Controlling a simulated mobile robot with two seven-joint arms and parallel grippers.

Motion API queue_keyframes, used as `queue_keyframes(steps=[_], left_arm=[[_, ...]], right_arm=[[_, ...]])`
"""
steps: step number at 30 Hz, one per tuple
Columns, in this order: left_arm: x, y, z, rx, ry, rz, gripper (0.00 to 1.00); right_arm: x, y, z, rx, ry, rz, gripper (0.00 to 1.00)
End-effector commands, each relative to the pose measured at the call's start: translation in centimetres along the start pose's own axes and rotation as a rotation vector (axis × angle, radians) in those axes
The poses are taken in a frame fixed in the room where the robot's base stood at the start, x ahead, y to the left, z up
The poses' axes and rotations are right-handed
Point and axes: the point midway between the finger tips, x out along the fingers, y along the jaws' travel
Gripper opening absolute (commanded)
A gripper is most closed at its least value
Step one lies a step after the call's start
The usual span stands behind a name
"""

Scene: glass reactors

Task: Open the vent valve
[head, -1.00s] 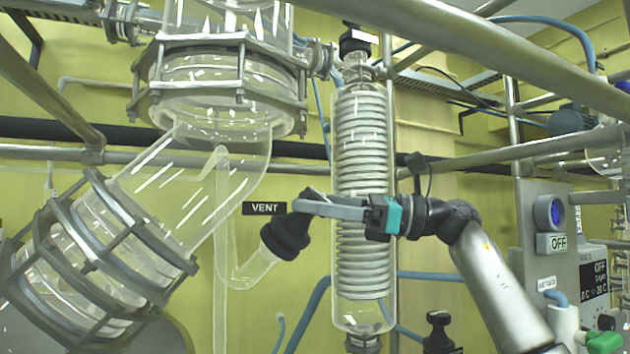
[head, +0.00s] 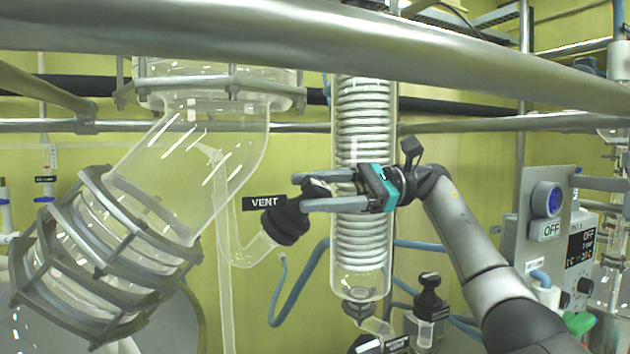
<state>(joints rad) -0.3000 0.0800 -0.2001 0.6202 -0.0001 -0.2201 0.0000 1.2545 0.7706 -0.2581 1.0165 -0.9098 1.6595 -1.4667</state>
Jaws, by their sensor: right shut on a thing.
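The vent valve (head: 284,223) is a black knob on a bent glass tube, left of the coil condenser in the head view. A black label reading VENT (head: 264,203) sits just beside it. My right gripper (head: 306,193) comes in from the right, across the front of the condenser, and its two grey fingers are shut on the black knob. The fingers hide part of the knob. My left gripper is not in view.
The glass coil condenser (head: 362,240) stands behind my right gripper. A wide glass elbow (head: 195,165) with clamped flanges is at left. A thick metal rail (head: 300,35) crosses the top. A control box (head: 545,245) marked OFF stands at right.

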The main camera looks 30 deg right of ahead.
Motion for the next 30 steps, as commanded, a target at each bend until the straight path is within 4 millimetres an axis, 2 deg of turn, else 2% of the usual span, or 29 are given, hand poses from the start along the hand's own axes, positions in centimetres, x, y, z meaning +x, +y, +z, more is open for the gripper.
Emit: queue_keyframes(steps=[12, 13, 20, 30], left_arm=[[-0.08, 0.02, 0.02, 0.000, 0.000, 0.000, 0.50], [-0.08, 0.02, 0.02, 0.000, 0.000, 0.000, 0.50], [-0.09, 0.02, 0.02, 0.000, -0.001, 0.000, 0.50], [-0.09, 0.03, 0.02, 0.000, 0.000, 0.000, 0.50]], right_arm=[[0.00, 0.01, -0.12, -0.004, 0.004, 0.003, 0.06], [0.00, 0.01, -0.12, -0.004, 0.004, 0.003, 0.65], [0.00, 0.01, -0.09, -0.003, 0.003, 0.003, 0.91], [-0.01, 0.00, -0.06, -0.003, 0.002, 0.003, 0.92]])
